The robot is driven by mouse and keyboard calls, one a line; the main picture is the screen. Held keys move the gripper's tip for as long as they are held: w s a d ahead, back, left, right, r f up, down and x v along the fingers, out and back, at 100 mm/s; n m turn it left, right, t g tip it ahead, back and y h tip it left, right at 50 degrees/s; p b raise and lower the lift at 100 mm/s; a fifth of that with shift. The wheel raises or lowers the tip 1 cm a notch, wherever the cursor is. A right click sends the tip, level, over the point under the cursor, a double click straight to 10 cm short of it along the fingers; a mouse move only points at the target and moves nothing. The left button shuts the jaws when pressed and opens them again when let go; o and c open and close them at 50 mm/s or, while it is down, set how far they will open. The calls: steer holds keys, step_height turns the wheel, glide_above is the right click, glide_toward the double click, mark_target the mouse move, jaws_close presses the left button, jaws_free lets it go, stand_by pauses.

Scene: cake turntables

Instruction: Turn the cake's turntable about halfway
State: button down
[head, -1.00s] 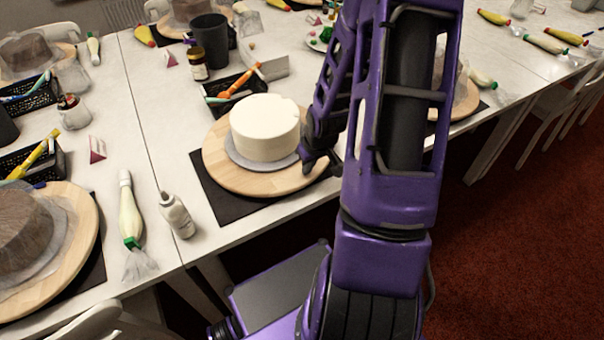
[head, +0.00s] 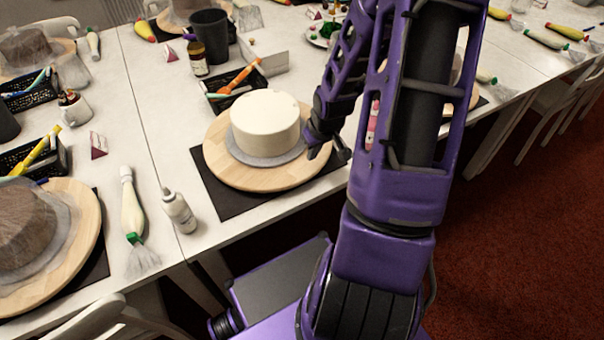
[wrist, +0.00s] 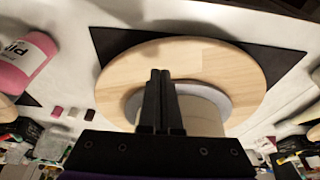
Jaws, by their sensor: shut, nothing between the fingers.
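A round white cake (head: 264,121) sits on a grey board (head: 240,157) on the round wooden turntable (head: 216,165). The turntable stands on a dark mat (head: 222,200) near the table's front edge. My gripper (head: 322,153) is at the turntable's right edge, its fingers pointing down beside the cake. In the wrist view the two fingers (wrist: 160,80) are together and empty, in front of the wooden turntable (wrist: 220,62). The cake (wrist: 200,115) is partly hidden behind them. I cannot tell whether the fingertips touch the turntable's rim.
A black basket with tools (head: 222,102) and a dark cup (head: 210,36) stand behind the cake. A covered cake (head: 25,225) is on another turntable at left.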

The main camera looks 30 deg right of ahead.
steer(key=b, duration=0.5)
glide_above(266, 182)
steer(key=s+d, duration=0.3)
steer(key=shift+s+d, duration=0.15)
steer(key=shift+s, duration=0.05)
steer(key=w+a+b, duration=0.1)
steer(key=a+b, duration=0.1)
steer(key=w+a+b, duration=0.1)
steer(key=w+a, duration=0.1)
steer(key=a, duration=0.1)
steer(key=w+a+b, duration=0.2)
steer(key=shift+w+a+f+b, duration=0.2)
steer(key=shift+a+f+b, duration=0.05)
steer(key=shift+b, duration=0.05)
steer(key=shift+w+a+r, duration=0.2)
steer(key=shift+a+r, duration=0.05)
steer(key=shift+a, duration=0.05)
steer(key=shift+f+b, duration=0.45)
steer(key=shift+f, duration=1)
steer(key=shift+s+d+p, duration=0.5)
steer(key=shift+s+d, duration=0.05)
steer(key=shift+d, duration=0.25)
steer(key=shift+s+d+p, duration=0.5)
steer(key=shift+s+d, duration=0.05)
steer(key=shift+d, duration=0.25)
steer(key=shift+s+d+p, duration=0.5)
steer(key=shift+s+d, duration=0.05)
steer(key=shift+d, duration=0.25)
